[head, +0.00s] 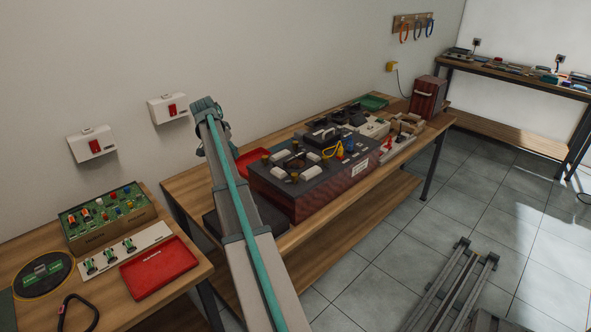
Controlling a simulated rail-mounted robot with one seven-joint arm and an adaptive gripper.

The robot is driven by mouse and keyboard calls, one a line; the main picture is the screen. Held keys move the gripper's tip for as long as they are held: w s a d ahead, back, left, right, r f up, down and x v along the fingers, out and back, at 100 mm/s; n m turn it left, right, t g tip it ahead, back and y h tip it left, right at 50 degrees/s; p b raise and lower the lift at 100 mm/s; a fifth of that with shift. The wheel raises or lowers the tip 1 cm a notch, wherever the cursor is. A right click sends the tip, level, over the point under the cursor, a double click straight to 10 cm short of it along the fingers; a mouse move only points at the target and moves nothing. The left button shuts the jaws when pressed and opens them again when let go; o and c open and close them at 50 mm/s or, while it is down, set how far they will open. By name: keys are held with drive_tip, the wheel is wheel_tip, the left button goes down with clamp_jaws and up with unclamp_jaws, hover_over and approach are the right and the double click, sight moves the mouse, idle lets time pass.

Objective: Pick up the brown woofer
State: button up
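A reddish-brown box (428,97) with a pale handle on its front stands upright at the far right end of the long wooden table. It is the closest match I see to the brown woofer, but I cannot tell for sure that it is one. My arm rises from the bottom middle, in front of the long table, and its visible upper end is near the wall side at the left of the large dark case. I cannot make out my gripper or its fingers. Nothing of mine touches the brown box.
A large dark red case (310,196) with a crowded top fills the middle of the long table (187,188). A yellow wall box (392,66) with a cord hangs near the brown box. Floor at right is mostly open.

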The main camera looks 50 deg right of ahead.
sight(294, 157)
drive_tip(key=s+d+r+m, duration=0.1)
drive_tip(key=s+d, duration=0.4)
drive_tip(key=s+d+r+m+g, duration=0.1)
drive_tip(key=s+d, duration=0.3)
drive_tip(key=s+d+m, duration=0.1)
drive_tip(key=s+d, duration=0.4)
drive_tip(key=shift+s+d+r+g, duration=0.35)
drive_tip(key=shift+r+g, duration=0.05)
drive_tip(key=shift+s+d+f, duration=0.1)
drive_tip(key=shift+s+d, duration=0.15)
drive_tip(key=shift+d, duration=0.05)
drive_tip(key=p+x, duration=0.1)
drive_tip(key=x, duration=0.4)
drive_tip(key=shift+f, duration=0.15)
drive_tip(key=p+x, duration=0.2)
drive_tip(key=x, duration=0.2)
drive_tip(key=shift+d, duration=0.2)
drive_tip(key=shift+d+f+p, duration=0.1)
drive_tip(key=shift+f+p, duration=0.2)
drive_tip(key=shift+f, duration=0.2)
drive_tip(key=shift+f, duration=0.25)
